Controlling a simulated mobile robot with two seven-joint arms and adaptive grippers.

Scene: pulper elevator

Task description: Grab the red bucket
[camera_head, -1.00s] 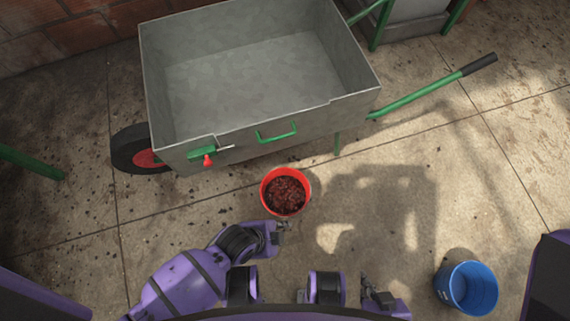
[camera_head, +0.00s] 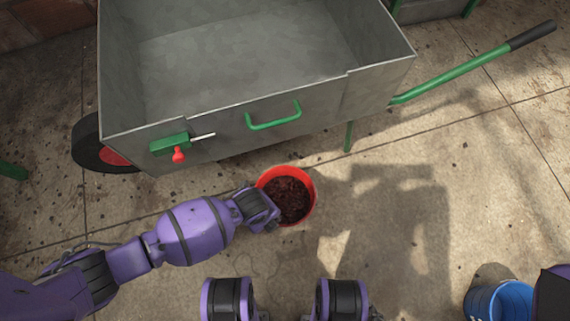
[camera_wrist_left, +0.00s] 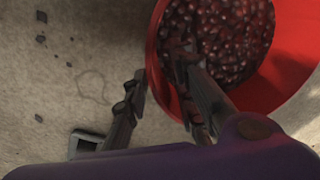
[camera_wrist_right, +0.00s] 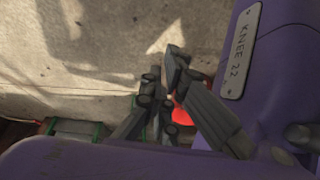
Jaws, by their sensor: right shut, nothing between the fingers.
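The red bucket (camera_head: 312,200) stands upright on the concrete floor in front of the metal cart, filled with dark red berries or beans (camera_head: 290,198). My left gripper (camera_head: 272,222) is at the bucket's left side. In the left wrist view, my left gripper (camera_wrist_left: 155,75) is open, one finger inside the red bucket (camera_wrist_left: 285,85) and the other outside, with the rim between them. I cannot tell whether either finger touches it. My right gripper (camera_wrist_right: 166,75) is shut and empty, away from the bucket. A red patch behind its fingers is mostly hidden.
A grey metal cart (camera_head: 320,115) with green handles and a black wheel (camera_head: 90,148) stands just behind the bucket. A red-knobbed latch (camera_head: 178,154) is on its front. A blue bucket (camera_head: 512,300) stands at the lower right. The floor right of the red bucket is clear.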

